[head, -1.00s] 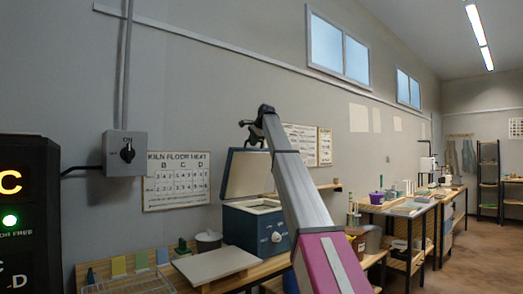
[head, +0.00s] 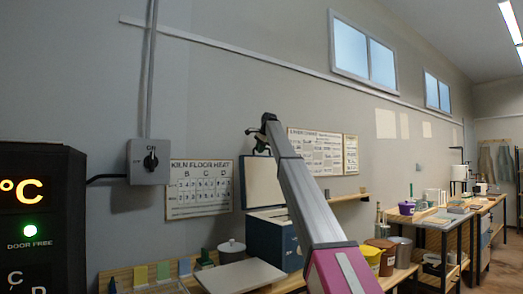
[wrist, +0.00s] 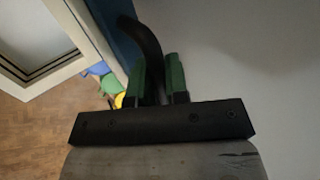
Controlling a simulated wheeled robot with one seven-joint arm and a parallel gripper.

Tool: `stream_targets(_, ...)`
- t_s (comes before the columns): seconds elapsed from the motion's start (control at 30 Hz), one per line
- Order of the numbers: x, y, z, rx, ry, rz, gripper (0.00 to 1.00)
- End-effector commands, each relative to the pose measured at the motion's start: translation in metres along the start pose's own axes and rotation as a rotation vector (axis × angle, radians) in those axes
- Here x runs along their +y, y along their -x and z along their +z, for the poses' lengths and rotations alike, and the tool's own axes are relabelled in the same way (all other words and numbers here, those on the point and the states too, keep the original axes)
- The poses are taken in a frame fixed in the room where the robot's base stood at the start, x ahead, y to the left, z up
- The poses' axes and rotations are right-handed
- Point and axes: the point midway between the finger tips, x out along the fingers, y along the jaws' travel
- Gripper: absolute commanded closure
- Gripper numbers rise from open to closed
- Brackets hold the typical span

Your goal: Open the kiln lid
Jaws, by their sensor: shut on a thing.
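The kiln (head: 272,232) is a blue box on the bench in the head view. Its lid (head: 263,182) stands raised, roughly upright, with the pale inner face and dark edge showing. My gripper (head: 258,140) is at the lid's top edge. In the wrist view, my gripper's green-padded fingers (wrist: 160,80) are shut on a dark curved handle (wrist: 150,42), beside a blue edge of the lid (wrist: 118,32). My arm hides the right part of the kiln and some of the lid in the head view.
A pale slab (head: 245,275) lies on the bench in front of the kiln, with a lidded pot (head: 231,250) to its left. A wall switch (head: 149,161) and heat chart (head: 199,188) are left of the kiln. Buckets (head: 380,257) stand to the right.

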Motion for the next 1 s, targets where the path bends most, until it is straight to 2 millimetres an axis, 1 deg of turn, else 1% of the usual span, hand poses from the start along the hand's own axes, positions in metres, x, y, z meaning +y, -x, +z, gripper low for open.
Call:
stream_targets(0.27,0.001,0.000,-0.001,0.003,-0.006,0.000,1.00)
stream_targets(0.3,0.001,0.000,-0.001,0.003,-0.006,0.000,0.82)
stream_targets(0.37,0.001,0.000,-0.001,0.002,-0.005,0.000,0.63)
stream_targets(0.4,0.001,0.000,-0.001,0.002,-0.005,0.000,0.61)
stream_targets(0.77,0.001,0.003,0.000,0.001,-0.002,0.000,0.61)
stream_targets(0.87,0.000,0.009,0.000,0.001,-0.002,-0.001,0.61)
stream_targets(1.0,0.000,0.026,-0.001,0.001,-0.002,-0.001,0.61)
